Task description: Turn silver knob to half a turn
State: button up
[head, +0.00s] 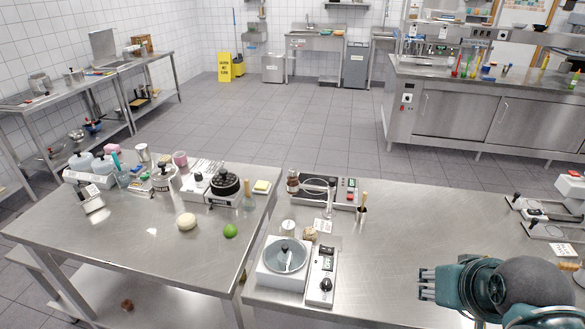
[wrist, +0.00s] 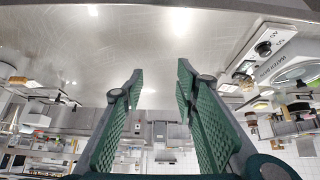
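The water bath (head: 262,279) has a round lidded basin and a white control panel (head: 322,264). A dark round knob (head: 325,285) sits at the panel's near end. This knob (wrist: 263,48) also shows at the upper right of the wrist view. Any silver on it, and its pointer direction, are too small to tell.
A hot plate unit (head: 345,190) stands behind the water bath, with a cup of utensils (head: 361,213) in front of it. Small balances (head: 546,230) are at the far right. The steel tabletop (head: 425,225) between them is clear. The left table (head: 135,240) holds more cookware.

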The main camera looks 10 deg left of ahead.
jog(key=w+a+r+n+g+p, duration=0.2)
jog(key=w+a+r+n+p, duration=0.4)
jog(key=w, duration=0.4)
jog(key=w+a+r+n+g+p, duration=0.2)
jog(key=w+a+r+n+p, duration=0.3)
jog(key=w+a+r, duration=0.4)
jog(key=n+g+p, duration=0.3)
jog(key=n+p, duration=0.5)
jog(key=n, duration=0.6)
send_over(293, 170)
jog(key=shift+w+a+f, duration=0.1)
jog(key=shift+f, duration=2.3)
jog(key=shift+f, duration=0.1)
jog(key=shift+f+p, duration=0.3)
jog(key=shift+f, duration=3.5)
